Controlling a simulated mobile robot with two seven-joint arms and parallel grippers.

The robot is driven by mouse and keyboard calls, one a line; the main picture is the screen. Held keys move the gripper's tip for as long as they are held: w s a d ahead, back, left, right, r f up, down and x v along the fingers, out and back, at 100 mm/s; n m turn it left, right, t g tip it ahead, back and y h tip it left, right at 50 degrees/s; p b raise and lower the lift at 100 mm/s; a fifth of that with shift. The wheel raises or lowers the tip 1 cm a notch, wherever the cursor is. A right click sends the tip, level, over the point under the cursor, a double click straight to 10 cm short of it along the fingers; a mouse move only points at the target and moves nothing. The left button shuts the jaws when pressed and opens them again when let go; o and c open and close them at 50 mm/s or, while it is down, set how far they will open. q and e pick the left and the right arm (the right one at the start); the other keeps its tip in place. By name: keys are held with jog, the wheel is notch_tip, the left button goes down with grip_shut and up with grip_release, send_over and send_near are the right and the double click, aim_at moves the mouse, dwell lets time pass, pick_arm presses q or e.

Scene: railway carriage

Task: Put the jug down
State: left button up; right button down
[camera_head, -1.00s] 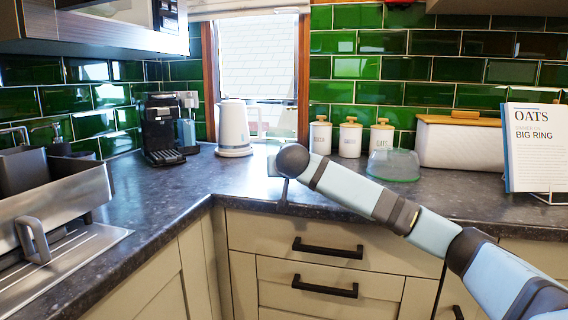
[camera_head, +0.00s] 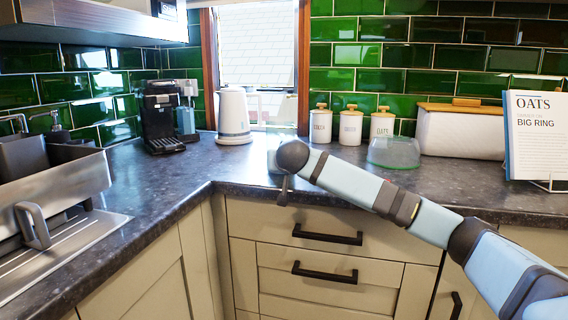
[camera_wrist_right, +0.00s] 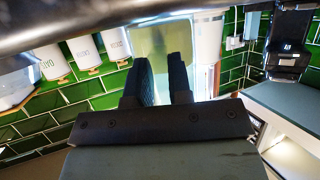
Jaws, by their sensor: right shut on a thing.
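A see-through, pale yellow-green jug (camera_wrist_right: 163,40) is between the two dark fingers of my right gripper (camera_wrist_right: 165,75) in the right wrist view. The gripper is shut on it. In the head view my right arm reaches in from the right, and its wrist hides most of the gripper and jug. Only a faint clear shape shows behind the wrist, over the counter's front edge. I cannot tell whether the jug's base touches the dark worktop (camera_head: 170,190). My left gripper is not in view.
A white kettle (camera_head: 233,117) and black coffee machine (camera_head: 161,118) stand behind to the left. White canisters (camera_head: 350,127), a glass dome (camera_head: 394,153) and a bread bin (camera_head: 460,133) stand to the right. The worktop left of my wrist is clear.

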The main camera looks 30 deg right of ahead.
jog(key=c, duration=1)
grip_release()
jog(key=shift+o, duration=0.2)
jog(key=shift+f, duration=0.15)
jog(key=c, duration=0.4)
jog(key=shift+s+a+r, duration=0.15)
jog(key=shift+s+r, duration=0.1)
jog(key=shift+s, duration=0.05)
jog(key=shift+p+v, duration=0.7)
jog(key=shift+v, duration=1.5)
jog(key=shift+s, duration=0.1)
jog(key=shift+p+v, duration=0.65)
jog(key=shift+v, duration=1.75)
